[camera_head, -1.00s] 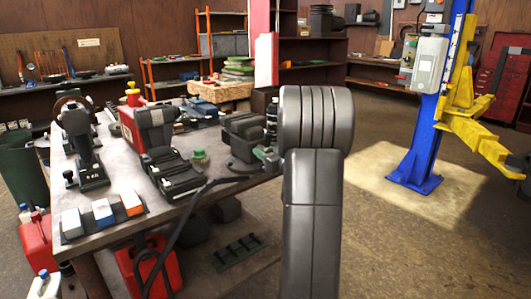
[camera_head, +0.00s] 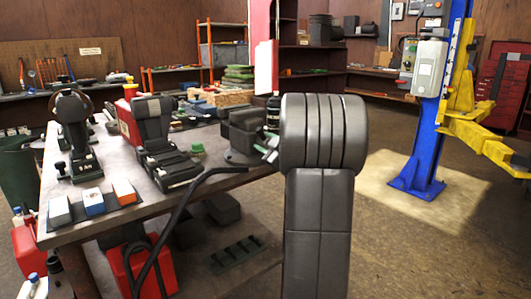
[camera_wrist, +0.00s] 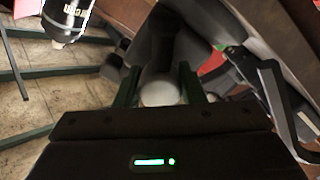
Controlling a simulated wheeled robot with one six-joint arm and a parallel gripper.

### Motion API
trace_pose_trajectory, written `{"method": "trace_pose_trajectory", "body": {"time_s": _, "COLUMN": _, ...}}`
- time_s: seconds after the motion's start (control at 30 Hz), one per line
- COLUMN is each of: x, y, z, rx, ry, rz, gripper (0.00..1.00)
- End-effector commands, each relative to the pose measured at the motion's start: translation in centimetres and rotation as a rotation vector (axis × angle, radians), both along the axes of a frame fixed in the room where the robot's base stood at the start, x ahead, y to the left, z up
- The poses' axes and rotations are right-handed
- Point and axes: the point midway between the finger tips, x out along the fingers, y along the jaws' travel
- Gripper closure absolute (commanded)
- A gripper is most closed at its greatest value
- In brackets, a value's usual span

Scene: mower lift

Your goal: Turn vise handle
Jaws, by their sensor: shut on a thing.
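The dark grey vise (camera_head: 240,137) sits at the right end of the workbench. My gripper (camera_head: 267,150) is at the vise's right side, partly hidden behind my own arm. In the wrist view, the two dark green fingers of my gripper (camera_wrist: 160,84) stand on either side of a pale, rounded end of the vise handle (camera_wrist: 160,93). The gripper is shut on it. The dark vise body (camera_wrist: 165,50) shows just beyond the fingers. The rest of the handle is hard to make out.
The workbench (camera_head: 125,205) also carries a black seat-like stand (camera_head: 155,125) and several small boxes (camera_head: 93,201).

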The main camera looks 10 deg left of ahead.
Motion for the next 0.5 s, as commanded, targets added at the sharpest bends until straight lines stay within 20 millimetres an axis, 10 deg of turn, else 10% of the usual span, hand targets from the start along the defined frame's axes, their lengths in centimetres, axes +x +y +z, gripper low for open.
{"method": "trace_pose_trajectory", "body": {"time_s": 0.5, "x": -0.02, "y": 0.01, "z": -0.48, "rx": -0.302, "ry": -0.389, "rz": 0.000, "gripper": 0.87}}
